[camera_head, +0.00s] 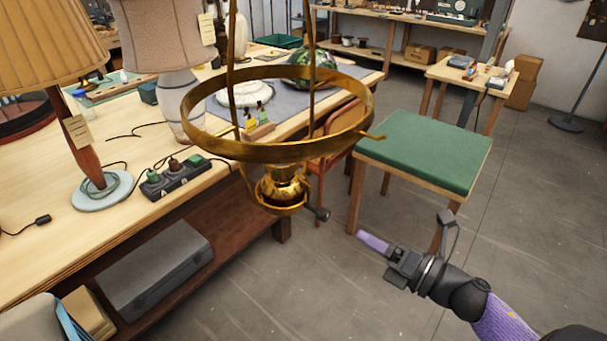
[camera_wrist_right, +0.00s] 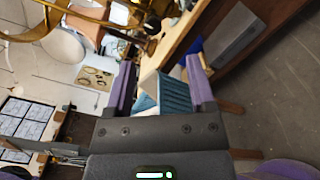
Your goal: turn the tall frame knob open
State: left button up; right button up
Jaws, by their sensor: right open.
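A tall brass hanging frame (camera_head: 277,150) with a wide ring stands in the middle of the head view. A small dark knob (camera_head: 322,214) sticks out on the right of its lower brass body (camera_head: 282,188). My right gripper (camera_head: 373,243), with purple fingers, is to the right of and a little below the knob in the picture, apart from it. In the right wrist view its two fingers (camera_wrist_right: 160,78) are spread with nothing held between them. Part of the brass frame (camera_wrist_right: 85,22) crosses the top of that view. My left gripper is not in view.
A wooden workbench (camera_head: 40,245) with lamps and a power strip (camera_head: 178,178) lies behind and left of the frame. A green-topped stool (camera_head: 425,150) stands behind my right gripper. A grey case (camera_head: 155,270) sits on the lower shelf. Open floor surrounds my right arm.

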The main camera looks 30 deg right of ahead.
aim_at(328, 218)
jog(key=shift+n, duration=0.3)
jog(key=x, duration=0.9)
jog(key=shift+s+a+r, duration=0.15)
jog(key=shift+a+r, duration=0.05)
jog(key=shift+r, duration=0.2)
jog(key=shift+w+a, duration=0.3)
jog(key=shift+w, duration=0.2)
jog(key=shift+c, duration=1.6)
grip_shut()
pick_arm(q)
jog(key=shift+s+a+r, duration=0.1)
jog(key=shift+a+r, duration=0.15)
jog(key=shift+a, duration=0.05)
